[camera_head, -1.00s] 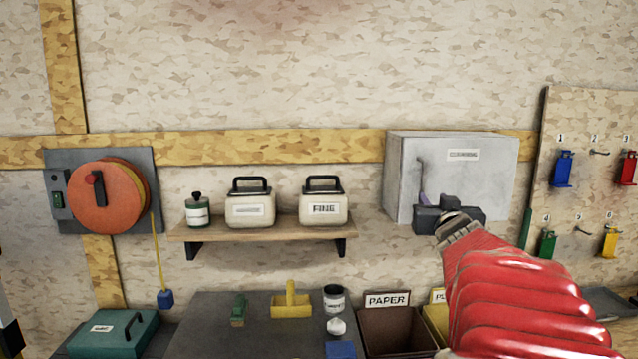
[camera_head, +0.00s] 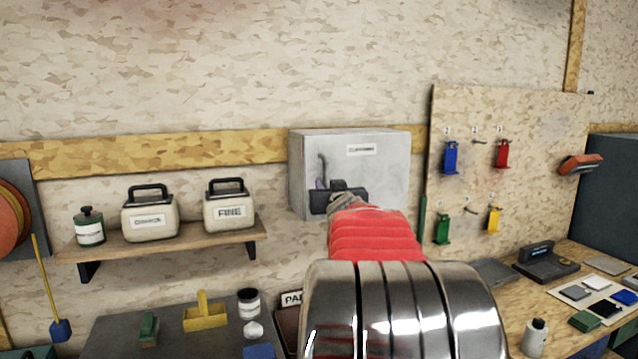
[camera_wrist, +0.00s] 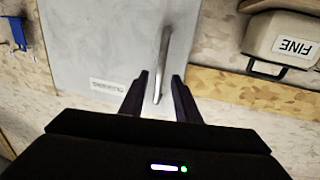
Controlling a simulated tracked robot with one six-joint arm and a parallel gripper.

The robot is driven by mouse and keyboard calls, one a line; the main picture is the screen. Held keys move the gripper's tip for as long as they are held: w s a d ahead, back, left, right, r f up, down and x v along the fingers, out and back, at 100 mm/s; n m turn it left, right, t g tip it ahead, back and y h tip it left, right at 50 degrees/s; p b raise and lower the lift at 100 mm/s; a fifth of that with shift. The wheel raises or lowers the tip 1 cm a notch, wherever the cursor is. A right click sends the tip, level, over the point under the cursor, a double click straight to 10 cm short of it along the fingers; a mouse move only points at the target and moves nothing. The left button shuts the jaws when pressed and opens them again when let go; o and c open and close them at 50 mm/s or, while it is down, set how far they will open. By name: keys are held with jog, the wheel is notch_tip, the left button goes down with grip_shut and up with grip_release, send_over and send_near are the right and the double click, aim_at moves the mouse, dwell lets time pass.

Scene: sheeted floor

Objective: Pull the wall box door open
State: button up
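The grey wall box (camera_head: 385,180) hangs on the wall, with a white label on its front door. The door looks shut. Its upright bar handle (camera_head: 322,168) is near the left side of the door. My gripper (camera_head: 325,203) is in front of the lower left of the door, partly hidden by my red arm. In the wrist view the door (camera_wrist: 100,50) appears upside down. There the two dark fingers of my gripper (camera_wrist: 160,76) are apart, with the handle (camera_wrist: 164,50) showing between them. I cannot tell whether either finger touches it.
A shelf (camera_head: 165,243) with canisters is left of the box. A pegboard (camera_head: 545,130) with coloured hooks stands close on its right. Benches with small items (camera_head: 540,300) lie below. The wall above the box is clear.

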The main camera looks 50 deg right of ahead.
aim_at(326, 182)
jog(key=shift+x, duration=2.6)
jog(key=shift+c, duration=0.5)
grip_shut()
